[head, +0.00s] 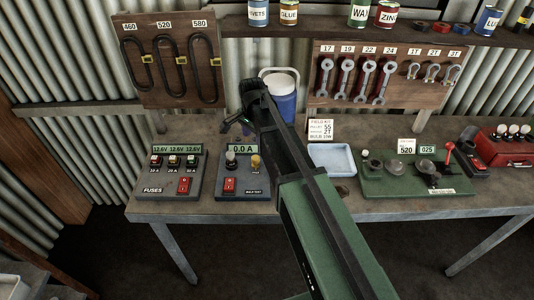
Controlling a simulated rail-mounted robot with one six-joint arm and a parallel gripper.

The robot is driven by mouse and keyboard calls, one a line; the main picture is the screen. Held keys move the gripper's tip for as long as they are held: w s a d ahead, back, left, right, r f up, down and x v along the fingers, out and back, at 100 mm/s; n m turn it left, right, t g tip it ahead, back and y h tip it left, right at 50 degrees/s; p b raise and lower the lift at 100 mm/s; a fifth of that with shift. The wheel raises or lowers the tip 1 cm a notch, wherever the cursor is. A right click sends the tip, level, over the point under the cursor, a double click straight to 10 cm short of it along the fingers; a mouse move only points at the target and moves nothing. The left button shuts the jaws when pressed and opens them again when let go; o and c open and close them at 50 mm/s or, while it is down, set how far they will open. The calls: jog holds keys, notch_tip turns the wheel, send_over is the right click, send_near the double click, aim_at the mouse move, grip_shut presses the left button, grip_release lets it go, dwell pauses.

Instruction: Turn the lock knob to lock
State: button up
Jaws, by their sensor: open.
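No part that I can read as a lock knob stands out. A dark panel (242,190) on the bench reads 0.0 A and carries a dark-topped post (231,160), a yellow-topped post (255,163) and a red switch (229,185). A green-based device (400,188) at the right has round dark parts and a lever with a red ball (450,146); its display reads 025. My gripper (232,126) is small and dark, above the bench behind the 0.0 A panel. It is open, and I see nothing in it. My arm hides part of the bench middle.
A fuse panel (168,175) stands at the left, with a pale tray (332,158) right of my arm. A blue-and-white jug (282,95) stands behind my arm. A red box (505,147) is at the far right. Hooks and wrenches hang on boards behind.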

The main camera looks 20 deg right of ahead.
aim_at(255, 158)
notch_tip(255, 158, down, 11)
jog(key=b, duration=1.1)
jog(key=shift+r, duration=0.1)
jog(key=c, duration=0.9)
